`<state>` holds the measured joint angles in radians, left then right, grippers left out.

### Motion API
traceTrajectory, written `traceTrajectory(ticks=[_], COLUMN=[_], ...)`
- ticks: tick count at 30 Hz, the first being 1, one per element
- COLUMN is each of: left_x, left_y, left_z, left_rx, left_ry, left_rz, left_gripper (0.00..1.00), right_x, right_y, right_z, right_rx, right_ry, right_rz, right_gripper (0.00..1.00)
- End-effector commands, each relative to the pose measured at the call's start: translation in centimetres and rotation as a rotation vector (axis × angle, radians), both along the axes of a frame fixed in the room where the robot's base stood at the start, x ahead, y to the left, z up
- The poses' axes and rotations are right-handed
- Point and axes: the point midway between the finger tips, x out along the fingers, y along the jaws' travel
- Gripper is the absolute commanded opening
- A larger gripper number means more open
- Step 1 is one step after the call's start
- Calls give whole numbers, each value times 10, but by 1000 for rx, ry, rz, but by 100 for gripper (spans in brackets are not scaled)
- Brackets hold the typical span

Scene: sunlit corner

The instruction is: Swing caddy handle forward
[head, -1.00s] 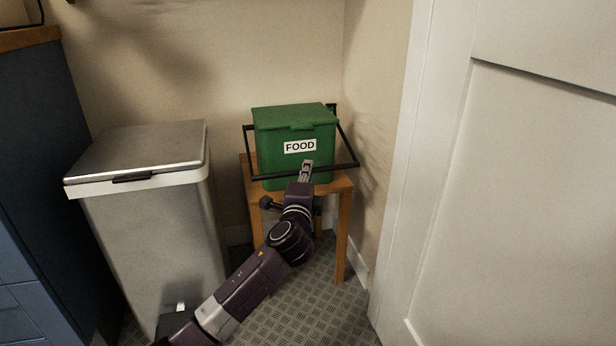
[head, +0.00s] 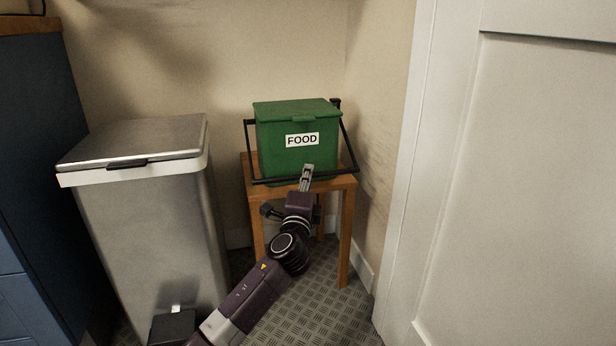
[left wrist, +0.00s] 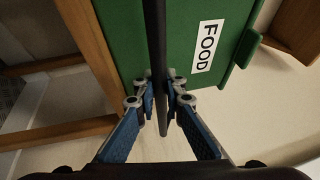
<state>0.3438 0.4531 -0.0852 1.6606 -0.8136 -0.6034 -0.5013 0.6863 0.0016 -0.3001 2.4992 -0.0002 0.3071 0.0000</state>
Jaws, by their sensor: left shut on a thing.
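The green caddy (head: 290,158) with a white FOOD label stands upright on a small wooden stool, its lid closed. Its black handle (head: 262,181) is swung down to the front, the bar running across the low front of the caddy. My left gripper (head: 307,178) is shut on the bar in front of the caddy. In the left wrist view the handle (left wrist: 155,40) passes between the two fingers of the left gripper (left wrist: 160,100), with the green caddy (left wrist: 120,35) close behind. My right gripper is not in view.
The wooden stool (head: 346,200) stands in the corner against the wall. A steel pedal bin (head: 150,230) is to its left, beyond it a blue cabinet (head: 25,160). A white door (head: 530,180) is on the right. Patterned floor (head: 325,310) shows in front.

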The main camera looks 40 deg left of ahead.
Motion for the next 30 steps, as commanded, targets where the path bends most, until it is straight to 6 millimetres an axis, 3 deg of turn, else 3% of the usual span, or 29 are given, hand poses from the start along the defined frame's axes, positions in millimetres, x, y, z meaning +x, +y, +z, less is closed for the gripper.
traceTrajectory(ticks=[1, 2, 7, 19, 30], left_x=[0, 0, 0, -7, -66], left_y=[1, 1, 1, -4, -33], left_z=[-3, -3, -3, -4, -17], left_rx=[-1, -1, -1, 0, -2], left_ry=[6, 6, 5, 5, 7], left_rz=[3, 3, 3, 0, -1], left_gripper=[0, 12, 29, 29, 29], right_x=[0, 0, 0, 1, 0], right_y=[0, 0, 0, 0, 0], right_z=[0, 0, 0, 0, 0], right_rx=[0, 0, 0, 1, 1], right_ry=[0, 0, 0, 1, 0], right_rz=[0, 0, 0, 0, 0], right_gripper=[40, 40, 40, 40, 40])
